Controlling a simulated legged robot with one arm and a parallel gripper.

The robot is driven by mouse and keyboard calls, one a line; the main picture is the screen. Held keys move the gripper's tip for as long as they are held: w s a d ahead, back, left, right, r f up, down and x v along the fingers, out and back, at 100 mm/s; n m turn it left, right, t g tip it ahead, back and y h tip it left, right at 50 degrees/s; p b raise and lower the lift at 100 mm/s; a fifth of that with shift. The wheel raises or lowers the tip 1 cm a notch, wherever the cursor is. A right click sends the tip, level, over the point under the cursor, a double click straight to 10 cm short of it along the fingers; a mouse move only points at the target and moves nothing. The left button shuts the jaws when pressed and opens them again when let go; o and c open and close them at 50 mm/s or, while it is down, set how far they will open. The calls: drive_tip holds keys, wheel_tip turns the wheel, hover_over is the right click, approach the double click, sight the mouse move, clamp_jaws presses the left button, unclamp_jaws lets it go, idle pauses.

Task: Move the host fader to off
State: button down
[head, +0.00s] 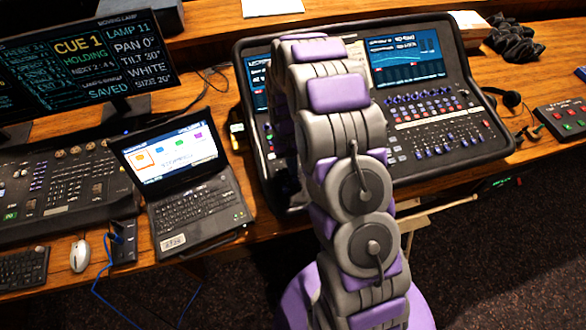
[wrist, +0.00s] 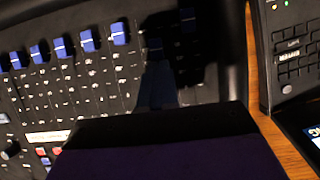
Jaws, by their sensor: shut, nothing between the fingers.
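The mixing desk (head: 487,143) stands on the wooden table behind my arm in the head view, with rows of small faders and a lit screen. In the wrist view the desk's dark panel (wrist: 100,98) carries a row of blue fader caps (wrist: 88,41). No label marking the host fader is legible, so I cannot tell which cap it is. My gripper (wrist: 160,85) shows as a dark, narrow shape over the panel near the right end of the row. It is shut and empty. Whether it touches a cap is unclear. In the head view my arm hides the gripper and the desk's left part.
A laptop (head: 190,190) sits left of the desk, beside a lighting console (head: 62,180) and a cue monitor (head: 85,62). A headset (head: 508,98) and a small red-button box (head: 565,118) lie to the right. Wood shows beside the desk's edge in the wrist view.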

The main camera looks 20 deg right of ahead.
drive_tip(key=w+r, duration=0.2)
drive_tip(key=w, duration=0.1)
drive_tip(key=shift+w+r, duration=0.1)
drive_tip(key=shift+r, duration=0.15)
drive_tip(key=w+r+b, duration=0.6)
drive_tip(key=r, duration=0.1)
drive_tip(key=shift+r, duration=0.25)
drive_tip(key=b+x, duration=0.3)
drive_tip(key=x, duration=0.6)
drive_tip(key=shift+s+f, duration=0.25)
drive_tip(key=shift+f, duration=0.1)
drive_tip(key=shift+s+f, duration=0.2)
drive_tip(key=shift+s, duration=0.15)
drive_tip(key=shift+s+b, duration=0.5)
drive_tip(key=shift+s, duration=1.2)
